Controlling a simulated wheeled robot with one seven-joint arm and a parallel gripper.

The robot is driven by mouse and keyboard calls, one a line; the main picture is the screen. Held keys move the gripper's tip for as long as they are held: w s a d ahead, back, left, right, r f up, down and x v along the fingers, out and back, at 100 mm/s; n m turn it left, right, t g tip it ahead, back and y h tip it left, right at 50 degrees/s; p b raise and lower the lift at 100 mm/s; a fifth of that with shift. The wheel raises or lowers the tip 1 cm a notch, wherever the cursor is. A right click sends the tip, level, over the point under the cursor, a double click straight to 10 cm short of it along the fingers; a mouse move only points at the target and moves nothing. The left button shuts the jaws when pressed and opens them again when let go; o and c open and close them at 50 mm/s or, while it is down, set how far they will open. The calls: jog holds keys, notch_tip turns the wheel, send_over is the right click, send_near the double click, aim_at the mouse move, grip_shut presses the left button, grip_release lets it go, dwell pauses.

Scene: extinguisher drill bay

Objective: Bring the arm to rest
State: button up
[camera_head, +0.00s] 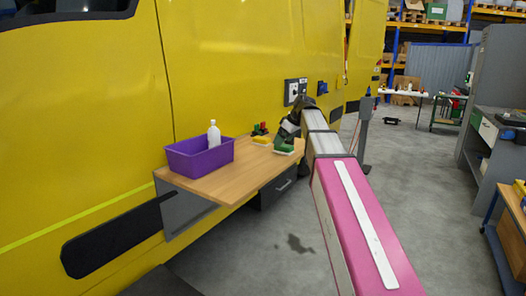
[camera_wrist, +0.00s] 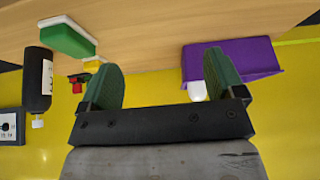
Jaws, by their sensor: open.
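My gripper (camera_wrist: 162,62) is open in the wrist view. My arm reaches out from the lower right in the head view and ends above the right part of the wooden bench top (camera_head: 225,182). There the fingers are hard to tell from the small things behind them.
A purple bin (camera_head: 186,162) with a white bottle (camera_head: 213,134) stands on the bench's left. A green block with white base (camera_wrist: 68,38), a dark bottle (camera_wrist: 37,80) and a red item (camera_wrist: 80,78) are nearby. The yellow vehicle (camera_head: 90,100) is behind; floor (camera_head: 420,200) lies right.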

jog(key=s+d+f+m+h, duration=0.1)
jog(key=s+d+f+m, duration=0.15)
jog(key=f, duration=0.55)
jog(key=s+d+f+m+g+h, duration=0.1)
jog(key=s+f+m, duration=0.15)
jog(key=f, duration=0.45)
jog(key=s+d+f+m, duration=0.1)
jog(key=s+f, duration=0.3)
jog(key=f, duration=0.4)
jog(key=s+d+f+m+g+h, duration=0.1)
jog(key=s+d+f+m, duration=0.1)
jog(key=s+f, duration=0.5)
jog(key=s+d+f+m+g+h, duration=0.1)
jog(key=s+d+f+m, duration=0.2)
jog(key=s+f, duration=0.5)
notch_tip(320, 180, down, 3)
jog(key=shift+s+d+r+h, duration=0.2)
jog(key=shift+s+d+h, duration=0.1)
jog(key=shift+h, duration=0.1)
